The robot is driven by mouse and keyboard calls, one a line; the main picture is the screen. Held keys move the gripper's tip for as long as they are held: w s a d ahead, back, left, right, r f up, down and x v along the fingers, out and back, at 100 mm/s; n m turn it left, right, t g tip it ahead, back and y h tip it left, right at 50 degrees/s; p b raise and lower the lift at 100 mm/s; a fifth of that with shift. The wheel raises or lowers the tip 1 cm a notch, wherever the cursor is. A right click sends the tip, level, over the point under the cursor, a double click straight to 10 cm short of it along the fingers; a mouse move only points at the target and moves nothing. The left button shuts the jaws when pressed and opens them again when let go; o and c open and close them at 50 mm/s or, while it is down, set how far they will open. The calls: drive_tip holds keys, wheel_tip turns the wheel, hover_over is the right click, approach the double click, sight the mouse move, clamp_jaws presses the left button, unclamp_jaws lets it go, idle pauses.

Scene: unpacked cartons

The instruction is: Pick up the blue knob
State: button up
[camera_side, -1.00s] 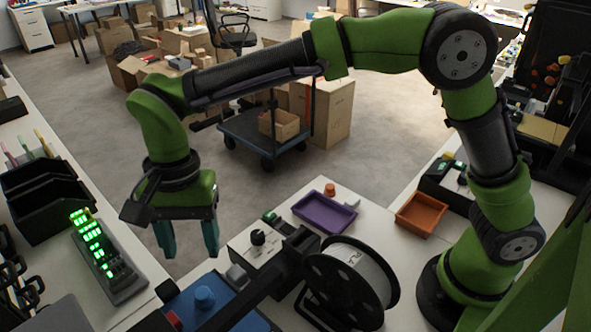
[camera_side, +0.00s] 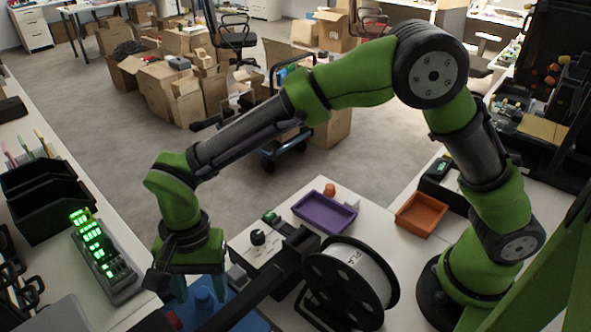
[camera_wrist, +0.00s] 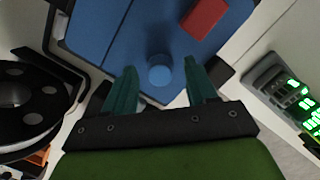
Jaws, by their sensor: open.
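The blue knob (camera_side: 204,299) is a short round cylinder standing on a blue plate (camera_side: 243,318) at the front of the side view. It also shows in the wrist view (camera_wrist: 160,74), above the middle, between the tips of my teal fingers. My gripper (camera_side: 201,286) is open and points down, with its fingers on either side of the knob in the side view. In the wrist view my gripper (camera_wrist: 160,82) has a gap between each finger and the knob. I cannot tell exactly how far down the fingers reach.
A red block (camera_wrist: 205,16) lies on the plate near the knob. A black filament spool (camera_side: 346,285) stands to the right. Behind are a purple tray (camera_side: 324,213), an orange tray (camera_side: 421,214) and a box with green lights (camera_side: 105,260) at the left.

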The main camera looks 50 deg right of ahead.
clamp_jaws()
